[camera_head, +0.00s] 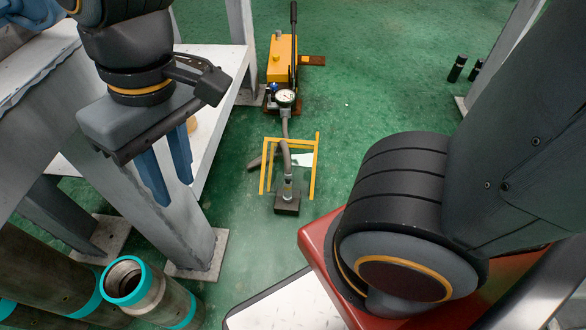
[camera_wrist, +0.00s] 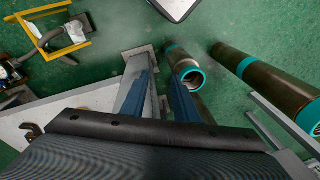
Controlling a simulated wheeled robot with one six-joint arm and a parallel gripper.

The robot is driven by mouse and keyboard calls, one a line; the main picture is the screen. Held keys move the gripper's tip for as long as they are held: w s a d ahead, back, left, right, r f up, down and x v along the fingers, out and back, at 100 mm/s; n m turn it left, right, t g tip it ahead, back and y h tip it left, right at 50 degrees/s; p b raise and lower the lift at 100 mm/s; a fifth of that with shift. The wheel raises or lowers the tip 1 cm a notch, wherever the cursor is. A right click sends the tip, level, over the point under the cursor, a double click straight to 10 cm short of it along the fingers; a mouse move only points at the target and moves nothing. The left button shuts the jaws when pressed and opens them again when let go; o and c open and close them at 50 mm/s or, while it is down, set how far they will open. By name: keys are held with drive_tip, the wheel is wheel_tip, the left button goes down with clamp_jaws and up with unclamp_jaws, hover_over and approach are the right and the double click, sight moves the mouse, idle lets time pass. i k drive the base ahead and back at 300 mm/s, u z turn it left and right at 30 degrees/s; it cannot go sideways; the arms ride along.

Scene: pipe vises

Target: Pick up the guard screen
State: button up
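A thin yellow frame (camera_head: 315,166), apparently the guard screen, stands or lies on the green floor around a grey hose; I cannot tell whether a clear panel fills it. It also shows at the top left of the wrist view (camera_wrist: 28,38). My gripper (camera_head: 174,190) hangs at the left of the head view, well apart from the frame, beside the white bench. Its two blue fingers are spread with nothing between them. In the wrist view the fingers (camera_wrist: 160,85) point over a grey bench leg.
A yellow hand pump (camera_head: 281,62) with a gauge stands behind the frame. The grey hose (camera_head: 286,155) ends at a dark block (camera_head: 287,203). The white bench (camera_head: 215,65) and teal-ringed pipes (camera_head: 150,291) are at left. Floor right of the frame is clear.

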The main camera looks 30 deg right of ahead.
sight(299, 182)
drive_tip(key=k, duration=0.4)
drive_tip(key=u, duration=1.35)
drive_tip(key=k, duration=0.85)
drive_tip(key=z, duration=1.4)
drive_tip(key=i, duration=1)
